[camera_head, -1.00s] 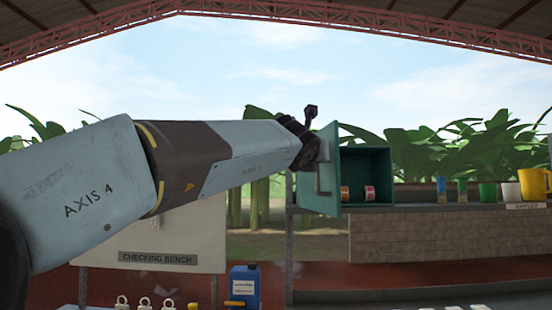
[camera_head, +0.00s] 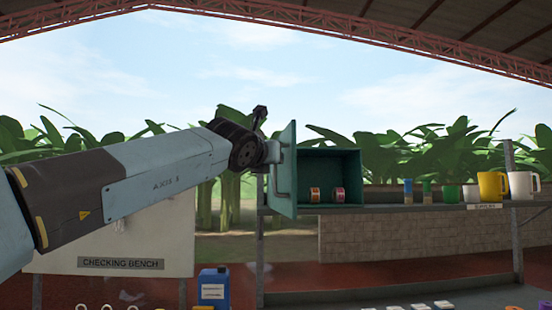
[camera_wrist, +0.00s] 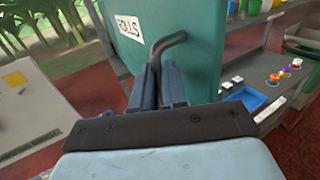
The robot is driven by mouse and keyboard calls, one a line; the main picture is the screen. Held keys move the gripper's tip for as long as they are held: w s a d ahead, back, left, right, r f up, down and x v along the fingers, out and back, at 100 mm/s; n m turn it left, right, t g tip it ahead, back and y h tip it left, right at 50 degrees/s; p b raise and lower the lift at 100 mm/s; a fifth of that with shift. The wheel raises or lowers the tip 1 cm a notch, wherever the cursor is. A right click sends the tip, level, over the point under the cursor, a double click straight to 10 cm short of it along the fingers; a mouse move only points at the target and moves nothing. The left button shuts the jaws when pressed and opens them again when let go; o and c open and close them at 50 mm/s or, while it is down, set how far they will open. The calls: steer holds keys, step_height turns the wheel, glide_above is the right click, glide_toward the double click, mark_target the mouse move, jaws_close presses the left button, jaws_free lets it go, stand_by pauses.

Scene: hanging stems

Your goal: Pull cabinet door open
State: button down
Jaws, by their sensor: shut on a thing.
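The green cabinet (camera_head: 333,162) stands on the shelf, its front open to view. Its door (camera_head: 288,170) is swung out on the left side, seen nearly edge-on. In the wrist view the door (camera_wrist: 205,75) carries a white "ROLLS" label (camera_wrist: 131,25) and a dark bent bar handle (camera_wrist: 172,42). My gripper (camera_wrist: 160,80) is shut on the handle, with its fingers around the lower part of the bar. In the head view my gripper (camera_head: 272,152) is at the door's outer face. Two rolls of tape (camera_head: 327,194) stand inside the cabinet.
The shelf (camera_head: 390,208) right of the cabinet holds several cups, including a yellow mug (camera_head: 492,186) and a white mug (camera_head: 522,185). A blue jug (camera_head: 213,288) stands below. A checking bench panel (camera_head: 110,240) is at left. A blue tray (camera_wrist: 245,98) shows right of the door.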

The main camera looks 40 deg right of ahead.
steer(key=shift+w+f, duration=0.1)
steer(key=shift+f, duration=0.3)
steer(key=c, duration=1.4)
jaws_free()
steer(key=shift+w+d, duration=0.1)
steer(key=shift+w, duration=0.05)
steer(key=shift+o, duration=1.2)
steer(key=shift+r, duration=0.15)
steer(key=v, duration=1.4)
